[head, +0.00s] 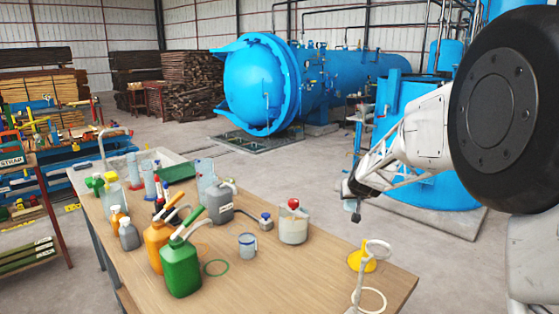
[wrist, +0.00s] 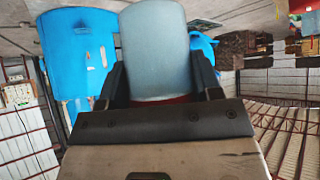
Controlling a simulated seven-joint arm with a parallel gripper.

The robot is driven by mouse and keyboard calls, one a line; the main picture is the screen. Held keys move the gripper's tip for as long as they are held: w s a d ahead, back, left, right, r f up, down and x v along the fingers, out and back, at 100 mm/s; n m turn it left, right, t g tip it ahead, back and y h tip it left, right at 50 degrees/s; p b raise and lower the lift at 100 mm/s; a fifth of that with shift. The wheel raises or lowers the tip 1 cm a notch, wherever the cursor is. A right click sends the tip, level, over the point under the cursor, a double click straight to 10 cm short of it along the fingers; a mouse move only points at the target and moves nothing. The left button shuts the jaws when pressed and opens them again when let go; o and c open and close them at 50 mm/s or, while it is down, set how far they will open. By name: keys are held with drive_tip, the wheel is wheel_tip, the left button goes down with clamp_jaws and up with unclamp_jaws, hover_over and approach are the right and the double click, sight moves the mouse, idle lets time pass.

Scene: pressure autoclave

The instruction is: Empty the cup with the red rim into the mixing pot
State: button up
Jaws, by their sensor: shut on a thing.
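My gripper (wrist: 165,75) shows in the wrist view with its two dark fingers on either side of a grey-blue cup (wrist: 157,50), shut on it. A red strip shows at the cup's end nearest the gripper body; the cup's inside is hidden. The wrist view looks upside down, with floor at the top and roof at the bottom.
The wooden table (head: 222,283) holds a blue-rimmed cup (head: 248,246), a green can (head: 181,270), an orange can (head: 156,245), a grey can (head: 219,207) and a stand (head: 358,298) near a yellow funnel (head: 360,262). Bare wood lies right of the blue-rimmed cup.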

drive_tip(key=shift+a, duration=0.1)
drive_tip(key=s+a+f+n+y, duration=0.1)
drive_tip(key=a+f, duration=0.3)
drive_tip(key=a, duration=0.7)
drive_tip(key=s+a+f+n+y, duration=0.2)
drive_tip(key=a+f+n, duration=0.1)
drive_tip(key=a, duration=0.8)
drive_tip(key=shift+a+f+n+g+y, duration=0.2)
drive_tip(key=shift+f+n+g+y, duration=0.15)
drive_tip(key=shift+f, duration=0.45)
drive_tip(key=shift+w+d+r+g, duration=0.2)
drive_tip(key=shift+w+g, duration=0.45)
drive_tip(key=shift+w+r, duration=0.1)
drive_tip(key=shift+w+d+r+m+g, duration=0.1)
drive_tip(key=shift+w+r+m+g, duration=0.2)
drive_tip(key=shift+r, duration=0.2)
drive_tip(key=shift+w+d+r+m+g, duration=0.15)
drive_tip(key=shift+w+r+g, duration=0.15)
drive_tip(key=shift+r, duration=0.2)
drive_tip(key=shift+w+d+r+m+g+y, duration=0.1)
drive_tip(key=shift+w+r+g, duration=0.2)
drive_tip(key=shift+r, duration=0.4)
drive_tip(key=shift+w+r+m+g+y, duration=0.1)
drive_tip(key=shift+w+r+g+y, duration=0.1)
drive_tip(key=shift+r+g, duration=0.35)
drive_tip(key=shift+w+d+r+m+g+y, duration=0.1)
drive_tip(key=shift+w+r+g, duration=0.15)
drive_tip(key=shift+r, duration=0.55)
